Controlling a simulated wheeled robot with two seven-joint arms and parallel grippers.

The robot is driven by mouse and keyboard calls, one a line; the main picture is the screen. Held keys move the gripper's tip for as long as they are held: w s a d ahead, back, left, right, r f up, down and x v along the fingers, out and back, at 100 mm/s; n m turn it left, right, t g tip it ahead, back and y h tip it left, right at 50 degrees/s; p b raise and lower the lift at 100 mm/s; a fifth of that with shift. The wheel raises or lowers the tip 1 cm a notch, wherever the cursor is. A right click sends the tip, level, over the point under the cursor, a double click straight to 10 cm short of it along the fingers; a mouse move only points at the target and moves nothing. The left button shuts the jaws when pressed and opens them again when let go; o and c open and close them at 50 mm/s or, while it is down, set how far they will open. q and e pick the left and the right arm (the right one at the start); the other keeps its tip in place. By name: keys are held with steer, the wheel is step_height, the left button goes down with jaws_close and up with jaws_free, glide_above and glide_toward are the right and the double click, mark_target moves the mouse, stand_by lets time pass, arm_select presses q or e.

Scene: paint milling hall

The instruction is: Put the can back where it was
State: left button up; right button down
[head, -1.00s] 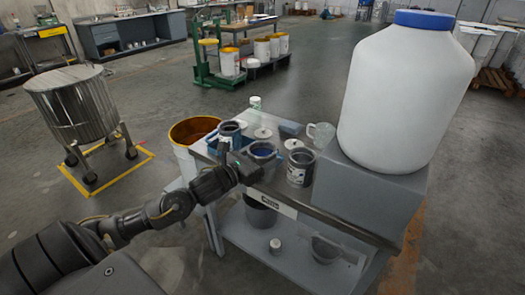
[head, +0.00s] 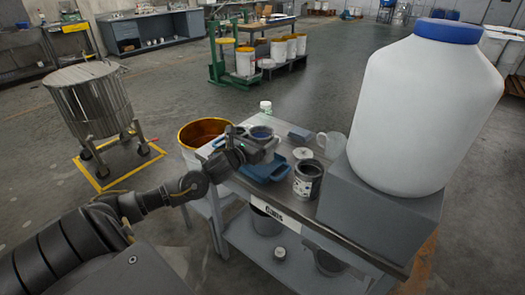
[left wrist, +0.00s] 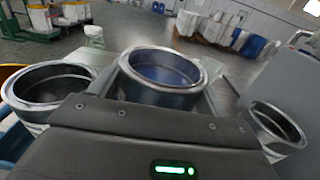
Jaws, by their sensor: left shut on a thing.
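My left gripper (head: 256,146) is shut on a metal can with blue paint inside (head: 262,132). In the left wrist view the same can (left wrist: 162,75) sits upright between the fingers, its open rim facing up. In the head view it is over the far left part of the cart top; I cannot tell whether its base touches anything. A blue tray (head: 277,171) lies just in front of it. Another open can (left wrist: 50,88) stands on its left in the wrist view, mostly hidden by my gripper in the head view. My right gripper is not in view.
A large white drum (head: 425,115) on a grey box blocks the right. An orange-lined bucket (head: 190,150) adjoins the left.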

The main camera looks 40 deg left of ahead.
arm_select(q)
steer(key=shift+f, duration=2)
steer(key=shift+d, duration=0.1)
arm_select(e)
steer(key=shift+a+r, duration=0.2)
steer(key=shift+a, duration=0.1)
arm_select(q)
steer(key=o, duration=1.3)
steer(key=shift+f, duration=0.1)
